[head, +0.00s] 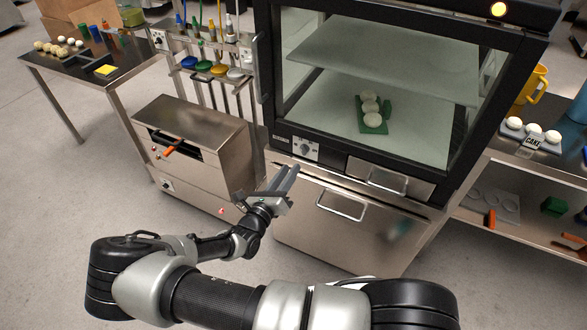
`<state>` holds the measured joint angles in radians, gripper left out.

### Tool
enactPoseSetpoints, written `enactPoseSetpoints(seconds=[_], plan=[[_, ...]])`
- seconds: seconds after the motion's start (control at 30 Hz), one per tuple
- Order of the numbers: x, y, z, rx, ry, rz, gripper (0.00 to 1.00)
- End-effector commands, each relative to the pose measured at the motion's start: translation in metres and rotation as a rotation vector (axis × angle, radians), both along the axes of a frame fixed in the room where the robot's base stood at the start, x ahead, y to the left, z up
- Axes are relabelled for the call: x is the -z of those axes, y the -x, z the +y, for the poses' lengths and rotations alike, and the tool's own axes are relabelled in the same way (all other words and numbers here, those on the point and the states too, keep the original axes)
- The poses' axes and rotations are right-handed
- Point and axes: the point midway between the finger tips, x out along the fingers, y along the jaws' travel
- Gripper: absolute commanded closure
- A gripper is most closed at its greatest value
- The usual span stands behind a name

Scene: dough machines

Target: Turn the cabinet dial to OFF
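The cabinet dial (305,149) is a small dark knob on a pale square plate. It sits at the lower left of the black-framed cabinet (430,160), under the glass door. Its markings and exact setting are too small to read. My gripper (290,170) is just below and slightly left of the dial, with its fingers pointing up towards the cabinet. The fingers look apart from the dial and hold nothing that I can see. They lie close together in this view, so their opening is unclear. An amber lamp (498,9) glows at the cabinet's top right.
Inside the cabinet, dough balls sit on a green tray (373,128). A steel drawer front with a handle (341,204) is below my gripper. A steel machine (190,145) stands to the left, under hanging tools. A side table with a yellow mug (533,85) is on the right.

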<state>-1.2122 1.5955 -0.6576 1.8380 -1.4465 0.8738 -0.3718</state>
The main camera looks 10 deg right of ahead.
Motion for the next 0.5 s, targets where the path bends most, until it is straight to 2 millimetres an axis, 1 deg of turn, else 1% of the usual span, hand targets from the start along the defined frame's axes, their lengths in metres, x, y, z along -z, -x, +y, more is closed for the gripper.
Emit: enactPoseSetpoints(seconds=[0.17, 0.5], plan=[[0.0, -0.007, -0.006, 0.003, -0.001, -0.002, 0.75], [0.001, -0.029, -0.023, 0.006, -0.004, -0.002, 0.75]])
